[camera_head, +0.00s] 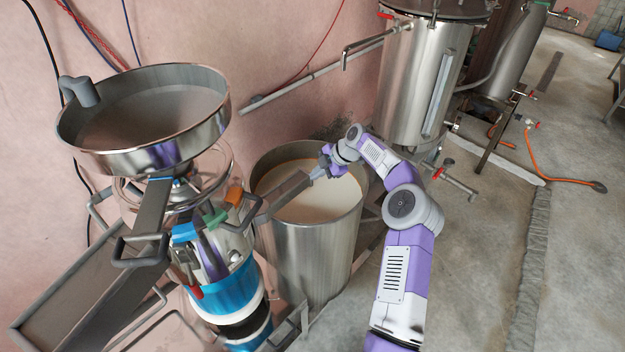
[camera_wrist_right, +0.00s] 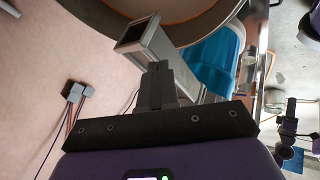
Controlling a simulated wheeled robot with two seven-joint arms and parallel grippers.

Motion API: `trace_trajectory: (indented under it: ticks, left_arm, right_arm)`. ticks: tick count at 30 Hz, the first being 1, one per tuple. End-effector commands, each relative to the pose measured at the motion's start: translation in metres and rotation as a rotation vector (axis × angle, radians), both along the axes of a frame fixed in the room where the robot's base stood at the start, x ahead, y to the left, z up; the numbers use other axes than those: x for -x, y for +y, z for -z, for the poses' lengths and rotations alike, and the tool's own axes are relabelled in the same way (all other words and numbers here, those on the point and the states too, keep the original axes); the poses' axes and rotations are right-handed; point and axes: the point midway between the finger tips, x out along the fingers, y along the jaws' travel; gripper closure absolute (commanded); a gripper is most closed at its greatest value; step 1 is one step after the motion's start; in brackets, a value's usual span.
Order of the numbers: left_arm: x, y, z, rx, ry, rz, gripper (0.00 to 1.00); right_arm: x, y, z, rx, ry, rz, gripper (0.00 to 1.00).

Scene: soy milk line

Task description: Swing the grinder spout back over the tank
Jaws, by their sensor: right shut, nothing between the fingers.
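The grinder (camera_head: 225,275) stands at the left, with a wide steel bowl on top and a blue and white body. Its grey spout (camera_head: 285,193) reaches right, and its end lies over the open top of the steel tank (camera_head: 308,262), which holds cream-coloured liquid. In the right wrist view the spout (camera_wrist_right: 152,45) shows its square open end against the tank's opening. My right gripper (camera_head: 318,175) is shut and empty, close to the spout's outer end. Its closed fingers also show in the wrist view (camera_wrist_right: 157,80); whether they touch the spout I cannot tell. My left gripper is not in view.
A wide grey chute (camera_head: 85,285) slopes down at the lower left. A tall steel vessel (camera_head: 415,85) with pipes and valves stands behind the tank. An orange hose (camera_head: 560,178) lies on the floor at the right. The concrete floor right of my arm is mostly clear.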

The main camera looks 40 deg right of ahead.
Motion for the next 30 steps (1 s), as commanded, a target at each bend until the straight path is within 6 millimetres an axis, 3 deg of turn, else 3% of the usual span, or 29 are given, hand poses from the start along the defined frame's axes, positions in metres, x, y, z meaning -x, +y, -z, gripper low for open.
trace_trajectory:
  ticks: [3,9,30]
  left_arm:
    - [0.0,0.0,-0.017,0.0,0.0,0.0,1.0]
    - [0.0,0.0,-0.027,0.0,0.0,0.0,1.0]
    - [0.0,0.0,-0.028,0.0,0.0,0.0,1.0]
  right_arm:
    - [0.008,-0.011,-0.021,0.002,0.006,-0.002,1.0]
    - [0.014,-0.019,-0.035,0.0,0.012,-0.008,1.0]
    - [0.017,-0.021,-0.035,0.0,0.017,-0.011,1.0]
